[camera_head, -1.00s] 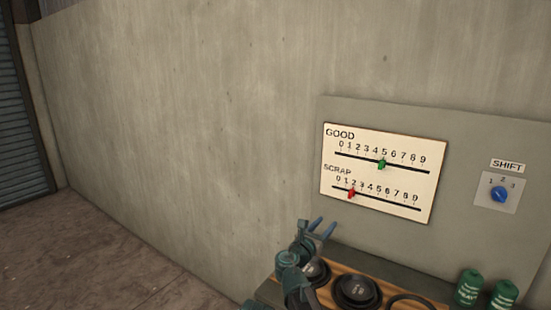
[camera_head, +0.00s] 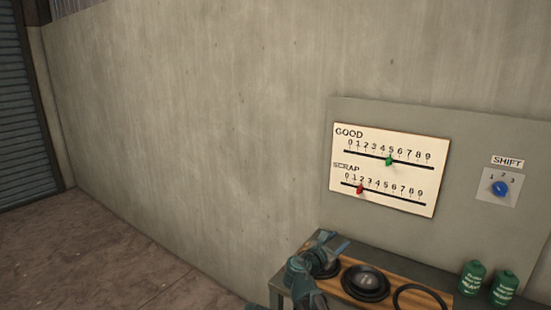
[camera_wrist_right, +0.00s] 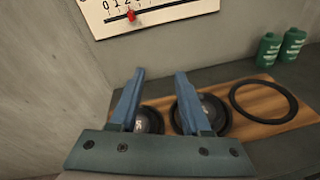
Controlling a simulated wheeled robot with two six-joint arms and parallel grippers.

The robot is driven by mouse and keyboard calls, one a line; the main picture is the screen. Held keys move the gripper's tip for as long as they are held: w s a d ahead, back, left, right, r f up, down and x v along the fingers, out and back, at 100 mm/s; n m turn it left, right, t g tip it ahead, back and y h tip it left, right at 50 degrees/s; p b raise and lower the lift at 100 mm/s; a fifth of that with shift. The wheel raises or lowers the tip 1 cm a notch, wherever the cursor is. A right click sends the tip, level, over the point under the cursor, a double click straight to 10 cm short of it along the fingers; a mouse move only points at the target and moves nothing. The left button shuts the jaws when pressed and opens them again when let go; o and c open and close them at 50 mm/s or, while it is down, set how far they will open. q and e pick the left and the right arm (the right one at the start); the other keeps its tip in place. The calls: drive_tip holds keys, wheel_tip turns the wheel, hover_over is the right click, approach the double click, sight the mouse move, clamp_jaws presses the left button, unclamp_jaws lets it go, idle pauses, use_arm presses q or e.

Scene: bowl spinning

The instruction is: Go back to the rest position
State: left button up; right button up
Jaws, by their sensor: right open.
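My right gripper (camera_head: 333,248) is low in the head view, in front of the left end of the bench. In the right wrist view its two blue fingers (camera_wrist_right: 160,100) stand apart with nothing between them. The counter board (camera_head: 390,200) is on the wall panel above, with a green slider (camera_head: 389,161) near 5 on the GOOD row and a red slider (camera_head: 360,189) near 2 on the SCRAP row. My left gripper is not in view.
The bench carries a wooden board (camera_head: 387,296) with dark round pieces (camera_head: 365,281) and a black ring (camera_head: 419,299). Two green canisters (camera_head: 473,277) stand at the right. A blue SHIFT knob (camera_head: 500,188) is on the panel. Floor (camera_head: 120,255) at left is clear.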

drive_tip(key=s+d+f+m+g+y, duration=0.3)
drive_tip(key=s+f+m+g+y, duration=0.45)
drive_tip(key=s+f+m, duration=0.95)
drive_tip(key=s+a+f+m+g+y, duration=0.1)
drive_tip(key=s+a+g, duration=0.4)
drive_tip(key=s+a, duration=0.9)
drive_tip(key=a+m+y, duration=0.1)
drive_tip(key=a+m, duration=0.1)
drive_tip(key=shift+a+f+m, duration=0.15)
drive_tip(key=shift+f+m, duration=0.2)
drive_tip(key=shift+m, duration=0.05)
idle(0.6)
